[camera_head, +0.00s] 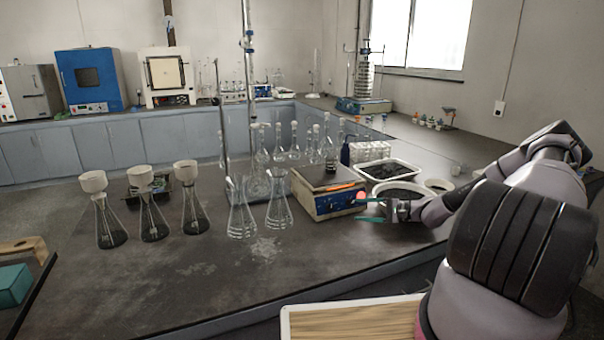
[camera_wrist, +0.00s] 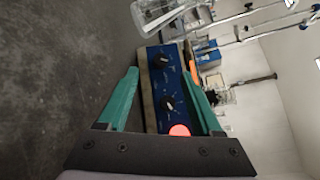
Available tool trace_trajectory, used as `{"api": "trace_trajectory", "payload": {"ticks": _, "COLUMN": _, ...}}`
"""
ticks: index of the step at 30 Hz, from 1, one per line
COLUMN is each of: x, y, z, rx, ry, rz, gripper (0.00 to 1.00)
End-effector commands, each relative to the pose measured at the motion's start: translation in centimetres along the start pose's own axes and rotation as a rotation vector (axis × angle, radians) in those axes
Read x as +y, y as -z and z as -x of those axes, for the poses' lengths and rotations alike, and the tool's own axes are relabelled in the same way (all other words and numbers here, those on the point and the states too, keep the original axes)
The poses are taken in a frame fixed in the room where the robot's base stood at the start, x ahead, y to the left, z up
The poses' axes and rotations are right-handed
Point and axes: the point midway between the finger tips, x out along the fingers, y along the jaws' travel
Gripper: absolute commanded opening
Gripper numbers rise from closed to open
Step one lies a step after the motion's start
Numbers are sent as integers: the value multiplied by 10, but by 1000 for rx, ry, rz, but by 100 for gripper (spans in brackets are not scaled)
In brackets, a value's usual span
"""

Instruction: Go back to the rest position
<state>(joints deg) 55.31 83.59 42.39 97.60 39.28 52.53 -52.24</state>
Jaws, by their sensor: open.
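My gripper (camera_head: 374,207) is open and empty, with two teal fingers apart. It is at the front right of the blue and cream balance-like box (camera_head: 328,206). In the wrist view the gripper (camera_wrist: 165,95) faces the blue panel (camera_wrist: 168,85) of this box, with two black knobs and a round pink-red spot between or just beyond the fingers. I cannot tell whether a finger touches the box. The sieve shaker (camera_head: 362,104) with its stack of sieves stands on the far bench near the window.
Two glass flasks (camera_head: 241,215) stand left of the box, and several flasks with white funnels (camera_head: 146,178) further left. The bench's front middle (camera_head: 190,285) is clear.

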Motion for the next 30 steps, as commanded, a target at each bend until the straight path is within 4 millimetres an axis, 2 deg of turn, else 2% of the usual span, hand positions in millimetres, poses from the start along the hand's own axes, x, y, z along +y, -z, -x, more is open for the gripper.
{"api": "trace_trajectory", "payload": {"ticks": 4, "x": -22, "y": -32, "z": -2, "rx": -46, "ry": -173, "rz": 68, "gripper": 67}}
{"api": "trace_trajectory", "payload": {"ticks": 11, "x": -58, "y": -87, "z": 5, "rx": -76, "ry": -463, "rz": 175, "gripper": 67}}
{"api": "trace_trajectory", "payload": {"ticks": 23, "x": -134, "y": -191, "z": 36, "rx": 21, "ry": -858, "rz": 373, "gripper": 67}}
{"api": "trace_trajectory", "payload": {"ticks": 30, "x": -179, "y": -265, "z": 61, "rx": 149, "ry": -999, "rz": 500, "gripper": 67}}
